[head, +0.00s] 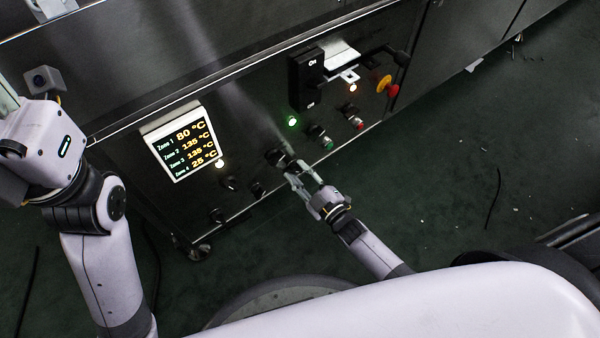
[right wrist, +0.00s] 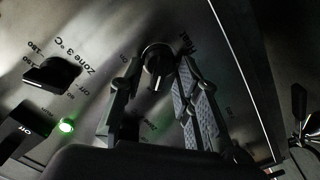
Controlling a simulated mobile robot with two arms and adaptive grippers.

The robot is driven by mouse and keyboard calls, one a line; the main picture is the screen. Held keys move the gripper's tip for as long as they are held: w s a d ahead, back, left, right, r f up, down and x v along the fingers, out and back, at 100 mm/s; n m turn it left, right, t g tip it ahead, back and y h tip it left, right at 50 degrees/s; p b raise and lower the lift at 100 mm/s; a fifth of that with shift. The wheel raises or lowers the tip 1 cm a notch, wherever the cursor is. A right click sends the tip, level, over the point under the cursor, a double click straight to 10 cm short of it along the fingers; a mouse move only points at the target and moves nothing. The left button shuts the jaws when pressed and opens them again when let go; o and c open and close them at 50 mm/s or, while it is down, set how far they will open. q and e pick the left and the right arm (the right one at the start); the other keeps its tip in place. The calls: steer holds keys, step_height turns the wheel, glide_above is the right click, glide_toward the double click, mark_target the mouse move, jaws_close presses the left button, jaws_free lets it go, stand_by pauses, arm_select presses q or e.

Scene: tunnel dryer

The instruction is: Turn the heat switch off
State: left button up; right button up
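The heat switch is a round black knob (right wrist: 157,60) with a "Heat" label beside it in the right wrist view. In the head view the dark knob (head: 274,156) sits low on the steel panel. My right gripper (head: 289,166) is at the knob. In the right wrist view its two fingers (right wrist: 158,78) stand apart, one on each side of the knob, with the knob between their tips. I cannot tell whether either finger touches it. My left arm is at the left of the head view; its fingers are not visible.
A display (head: 181,144) shows zone temperatures. Other black knobs (head: 230,184) sit below it. A large black switch (head: 305,80), red emergency button (head: 394,90), green button (head: 326,143) and red button (head: 357,123) lie right of the knob. A green lamp (head: 292,121) is lit.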

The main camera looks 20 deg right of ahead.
steer(key=v, duration=0.7)
steer(key=shift+s, duration=0.25)
steer(key=shift+r, duration=0.15)
stand_by(0.3)
